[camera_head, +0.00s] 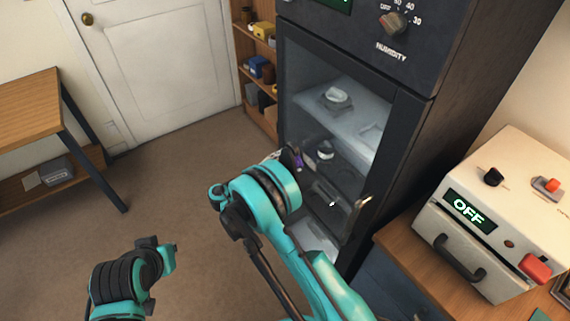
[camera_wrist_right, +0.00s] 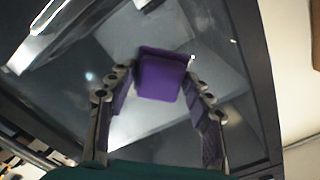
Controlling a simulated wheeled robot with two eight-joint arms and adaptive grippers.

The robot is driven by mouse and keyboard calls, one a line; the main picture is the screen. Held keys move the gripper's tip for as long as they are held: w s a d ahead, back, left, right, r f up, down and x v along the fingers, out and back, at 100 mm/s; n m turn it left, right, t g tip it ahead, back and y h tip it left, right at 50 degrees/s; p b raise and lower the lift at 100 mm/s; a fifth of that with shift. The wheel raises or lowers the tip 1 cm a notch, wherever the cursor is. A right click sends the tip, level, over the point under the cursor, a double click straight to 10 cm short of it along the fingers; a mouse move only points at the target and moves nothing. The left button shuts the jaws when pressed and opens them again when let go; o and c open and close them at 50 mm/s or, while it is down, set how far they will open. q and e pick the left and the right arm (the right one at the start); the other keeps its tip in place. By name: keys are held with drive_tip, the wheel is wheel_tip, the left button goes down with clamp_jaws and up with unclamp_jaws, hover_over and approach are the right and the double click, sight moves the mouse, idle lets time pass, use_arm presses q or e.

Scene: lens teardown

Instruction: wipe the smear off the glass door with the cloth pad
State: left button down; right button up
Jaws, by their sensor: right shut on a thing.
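The purple cloth pad (camera_wrist_right: 161,76) sits between the fingertips of my right gripper (camera_wrist_right: 159,82), which is shut on it. In the head view my right gripper (camera_head: 292,160) is at the dark-framed cabinet's glass door (camera_head: 318,180), and only a sliver of the pad (camera_head: 299,162) shows. The glass door (camera_wrist_right: 218,130) fills most of the wrist view behind the pad; I cannot tell whether the pad touches it. Small pale marks show on or behind the glass, but I cannot make out the smear for sure. My left gripper (camera_head: 168,257) is low at the left, away from the door, its opening unclear.
The door's handle (camera_head: 363,202) is at its right edge. Items stand on shelves behind the glass. A white box with an OFF display (camera_head: 490,225) stands on a wooden counter at the right. A wooden table (camera_head: 30,105) is at the left; the floor between is clear.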

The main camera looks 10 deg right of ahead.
sight(301, 166)
drive_tip(key=shift+x, duration=1)
idle(0.6)
drive_tip(key=shift+s, duration=0.15)
drive_tip(key=shift+s+d, duration=0.25)
drive_tip(key=shift+s, duration=0.55)
drive_tip(key=shift+s+d, duration=0.25)
drive_tip(key=shift+s, duration=0.6)
drive_tip(key=shift+s+d, duration=0.4)
drive_tip(key=shift+s, duration=0.4)
drive_tip(key=shift+s+d, duration=0.35)
drive_tip(key=shift+s, duration=0.45)
drive_tip(key=shift+w+a, duration=0.4)
drive_tip(key=shift+w, duration=0.75)
drive_tip(key=shift+w+a, duration=0.4)
drive_tip(key=shift+w, duration=0.75)
drive_tip(key=shift+w+a, duration=0.4)
drive_tip(key=shift+w, duration=0.75)
drive_tip(key=shift+a, duration=0.15)
drive_tip(key=shift+v, duration=2.85)
drive_tip(key=shift+s, duration=0.1)
